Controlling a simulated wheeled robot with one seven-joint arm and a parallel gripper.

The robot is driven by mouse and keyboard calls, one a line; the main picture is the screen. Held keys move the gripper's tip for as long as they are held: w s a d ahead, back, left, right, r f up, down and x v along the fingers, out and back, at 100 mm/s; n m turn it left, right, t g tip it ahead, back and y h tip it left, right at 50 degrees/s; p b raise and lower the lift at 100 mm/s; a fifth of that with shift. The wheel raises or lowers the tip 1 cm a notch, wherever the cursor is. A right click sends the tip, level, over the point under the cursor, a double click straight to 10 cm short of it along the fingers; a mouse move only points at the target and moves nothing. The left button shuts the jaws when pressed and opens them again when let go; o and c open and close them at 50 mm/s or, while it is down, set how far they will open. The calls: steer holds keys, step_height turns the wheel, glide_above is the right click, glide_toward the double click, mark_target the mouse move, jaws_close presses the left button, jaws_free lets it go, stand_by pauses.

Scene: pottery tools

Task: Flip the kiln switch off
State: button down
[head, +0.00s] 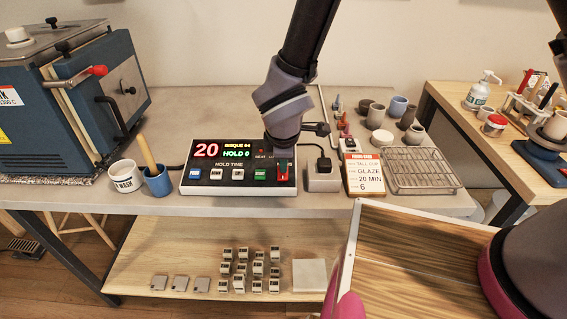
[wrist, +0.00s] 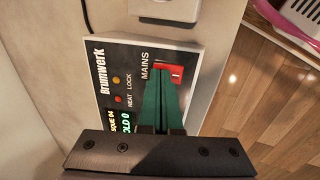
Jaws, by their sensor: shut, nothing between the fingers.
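The kiln controller (head: 230,187) is a dark box with a pale rim on the grey table, with a lit display reading 20, BISQUE 04 and HOLD 0. Its red switch (head: 282,172) is at the right end; in the wrist view the red switch (wrist: 176,73) lies beside the word MAINS and bears a small white mark. My gripper (head: 284,157) points down over that end. Its green fingers (wrist: 162,72) are shut and empty, with tips at the switch and covering part of it. I cannot tell whether they touch it.

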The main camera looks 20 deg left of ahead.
steer(key=shift+w+f, duration=0.4)
steer(key=shift+d, duration=0.1)
steer(key=shift+s+d+f, duration=0.15)
steer(key=shift+s+f, duration=0.05)
steer(key=shift+s, duration=0.6)
steer(key=w+a+v, duration=0.1)
steer(key=v, duration=1.3)
steer(key=shift+d+r, duration=0.2)
steer(key=shift+r, duration=0.4)
